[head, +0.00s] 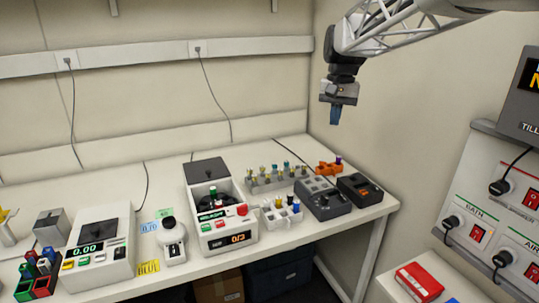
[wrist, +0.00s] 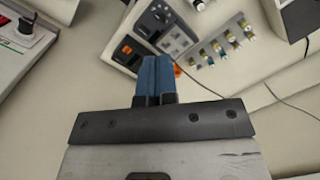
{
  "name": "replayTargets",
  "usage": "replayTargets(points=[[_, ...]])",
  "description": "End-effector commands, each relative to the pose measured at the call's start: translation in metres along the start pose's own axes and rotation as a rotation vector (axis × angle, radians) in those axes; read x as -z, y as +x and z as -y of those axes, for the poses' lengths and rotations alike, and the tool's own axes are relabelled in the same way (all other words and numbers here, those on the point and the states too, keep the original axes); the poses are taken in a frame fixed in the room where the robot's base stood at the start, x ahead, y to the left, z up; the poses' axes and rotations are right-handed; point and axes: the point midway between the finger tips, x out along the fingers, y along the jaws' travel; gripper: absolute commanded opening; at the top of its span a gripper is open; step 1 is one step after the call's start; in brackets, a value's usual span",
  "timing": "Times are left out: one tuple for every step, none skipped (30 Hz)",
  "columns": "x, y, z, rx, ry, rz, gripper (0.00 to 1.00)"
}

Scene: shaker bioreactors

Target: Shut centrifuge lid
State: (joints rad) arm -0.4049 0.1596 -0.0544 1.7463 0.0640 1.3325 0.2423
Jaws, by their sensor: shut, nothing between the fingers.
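The centrifuge (head: 228,240) is a white box on the bench with a green and an orange display and a red knob. Its dark lid (head: 207,171) stands raised at the back, so the chamber is open and a rotor with a green part shows inside. My gripper (head: 335,116) hangs high above the right end of the bench, right of the centrifuge and well apart from it. Its blue fingers (wrist: 154,76) are shut and empty.
Right of the centrifuge stand a white tube rack (head: 281,216), a grey block (head: 322,203), a dark device (head: 359,191) and a long rack of vials (head: 275,178). A balance (head: 100,255) stands at left. A wall panel (head: 490,215) is at right. The air above the bench is free.

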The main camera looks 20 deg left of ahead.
Motion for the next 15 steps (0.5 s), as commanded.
replayTargets(points=[[0.011, 0.002, 0.013, -0.001, -0.007, 0.008, 0.00], [0.016, 0.003, 0.020, -0.001, -0.009, 0.013, 0.00], [0.022, 0.004, 0.029, -0.001, -0.012, 0.019, 0.00], [0.028, 0.005, 0.035, -0.002, -0.015, 0.025, 0.00], [0.033, 0.006, 0.042, -0.003, -0.017, 0.030, 0.00], [0.039, 0.007, 0.051, -0.003, -0.022, 0.035, 0.00], [0.044, 0.009, 0.058, -0.004, -0.025, 0.040, 0.00], [0.049, 0.009, 0.065, -0.004, -0.028, 0.044, 0.00], [0.055, 0.011, 0.074, -0.005, -0.031, 0.052, 0.00], [0.059, 0.012, 0.082, -0.006, -0.033, 0.055, 0.00], [0.064, 0.014, 0.089, -0.006, -0.036, 0.059, 0.00], [0.069, 0.016, 0.099, -0.007, -0.040, 0.066, 0.00], [0.074, 0.017, 0.106, -0.008, -0.042, 0.070, 0.00], [0.078, 0.020, 0.113, -0.010, -0.045, 0.076, 0.00], [0.083, 0.021, 0.123, -0.011, -0.050, 0.080, 0.00]])
